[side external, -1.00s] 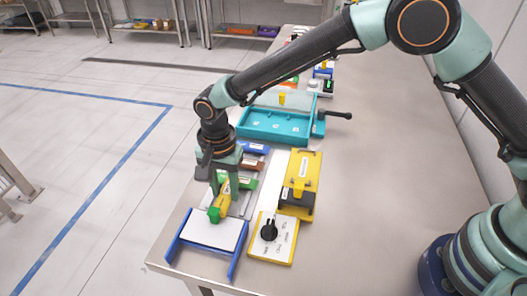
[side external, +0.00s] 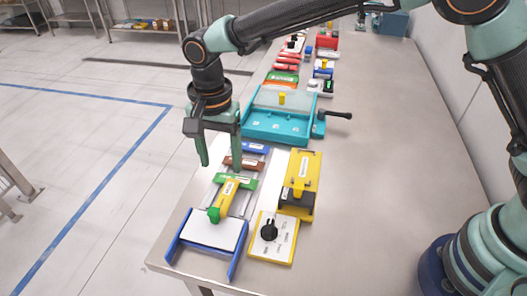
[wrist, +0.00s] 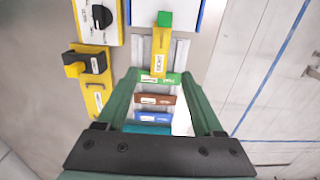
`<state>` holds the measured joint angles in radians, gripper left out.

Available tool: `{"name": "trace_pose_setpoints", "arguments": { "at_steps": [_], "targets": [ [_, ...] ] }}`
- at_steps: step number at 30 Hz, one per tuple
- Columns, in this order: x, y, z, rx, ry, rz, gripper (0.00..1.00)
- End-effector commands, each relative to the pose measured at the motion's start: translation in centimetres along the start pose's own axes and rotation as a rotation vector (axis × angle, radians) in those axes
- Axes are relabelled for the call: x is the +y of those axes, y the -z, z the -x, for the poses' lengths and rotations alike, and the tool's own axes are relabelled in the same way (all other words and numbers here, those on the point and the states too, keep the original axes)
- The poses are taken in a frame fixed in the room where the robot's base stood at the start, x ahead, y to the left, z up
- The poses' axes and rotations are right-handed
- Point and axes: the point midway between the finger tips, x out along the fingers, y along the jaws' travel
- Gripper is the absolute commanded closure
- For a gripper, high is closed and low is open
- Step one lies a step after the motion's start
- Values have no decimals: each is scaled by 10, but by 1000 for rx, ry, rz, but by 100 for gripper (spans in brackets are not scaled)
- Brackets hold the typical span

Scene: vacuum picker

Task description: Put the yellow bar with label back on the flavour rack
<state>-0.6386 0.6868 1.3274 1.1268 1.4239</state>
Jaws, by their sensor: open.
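The yellow bar with a white label (side external: 230,188) lies lengthwise on the grey flavour rack (side external: 240,205). Its green end (side external: 214,214) points to the near white tray. Its far end meets the green bar (wrist: 172,78), which lies crosswise; I cannot tell whether it rests on it. The yellow bar (wrist: 159,48) also shows in the wrist view. A brown bar (wrist: 156,99) and a blue bar (wrist: 152,117) lie crosswise farther along the rack. My gripper (side external: 220,166) is open and empty, above and apart from the bars.
A white tray with blue sides (side external: 212,232) stands at the table's near end. A yellow dial plate (side external: 272,238) and a yellow box with a black part (side external: 300,182) stand right of the rack. A teal tray (side external: 275,124) with a dark handle lies beyond. The table's right side is clear.

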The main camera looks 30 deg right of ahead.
Motion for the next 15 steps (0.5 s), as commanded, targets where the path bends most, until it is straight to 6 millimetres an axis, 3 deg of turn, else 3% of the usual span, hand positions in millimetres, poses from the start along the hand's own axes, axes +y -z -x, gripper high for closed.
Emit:
{"name": "trace_pose_setpoints", "arguments": {
  "at_steps": [3,10,15],
  "targets": [
    [0,0,20,0,3,0,31],
    [1,2,40,0,3,2,31],
    [18,25,65,10,43,55,31]
  ]
}}
